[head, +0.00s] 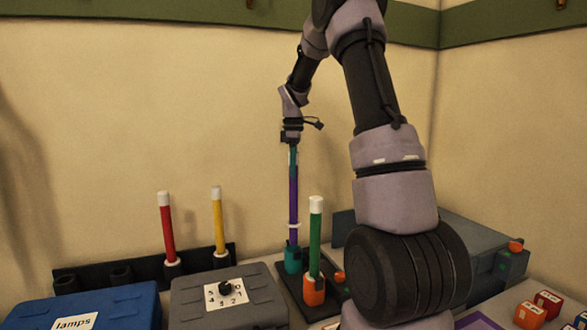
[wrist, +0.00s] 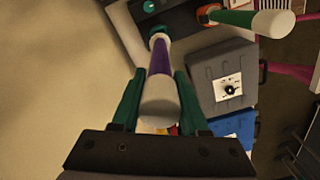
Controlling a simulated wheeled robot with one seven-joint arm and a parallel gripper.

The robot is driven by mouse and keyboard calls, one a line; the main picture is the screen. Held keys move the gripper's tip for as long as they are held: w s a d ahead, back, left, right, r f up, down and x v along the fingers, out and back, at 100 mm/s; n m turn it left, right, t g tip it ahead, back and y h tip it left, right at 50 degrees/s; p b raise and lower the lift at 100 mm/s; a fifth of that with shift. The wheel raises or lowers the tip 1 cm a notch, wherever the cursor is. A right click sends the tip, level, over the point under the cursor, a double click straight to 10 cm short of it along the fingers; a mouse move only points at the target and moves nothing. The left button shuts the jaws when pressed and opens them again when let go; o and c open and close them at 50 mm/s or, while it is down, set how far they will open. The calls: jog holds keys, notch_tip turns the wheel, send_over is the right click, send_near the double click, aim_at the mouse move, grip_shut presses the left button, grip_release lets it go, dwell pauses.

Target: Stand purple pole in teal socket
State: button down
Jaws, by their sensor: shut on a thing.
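The purple pole (head: 293,200) hangs upright from my gripper (head: 292,150), with a white ring near its lower end. My gripper is shut on the pole's upper part, and the fingers sit on both sides of its pale top in the wrist view (wrist: 160,100). The teal socket (head: 292,260) stands on a dark base directly below the pole. The ring is clearly above the socket, and a short purple stretch shows between them. I cannot tell whether the tip is inside the socket mouth or just above it.
A green pole (head: 316,235) stands in an orange socket (head: 314,291) close in front and to the right. Red (head: 167,230) and yellow (head: 218,222) poles stand in a dark rack (head: 95,275) at the left. Grey (head: 245,305) and blue (head: 95,308) cases lie in front.

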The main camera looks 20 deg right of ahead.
aim_at(293, 191)
jog(key=shift+f, duration=0.1)
jog(key=shift+f, duration=4)
jog(key=shift+c, duration=1.7)
grip_release()
jog(key=shift+r, duration=0.1)
notch_tip(293, 191, up, 10)
jog(key=shift+r, duration=0.3)
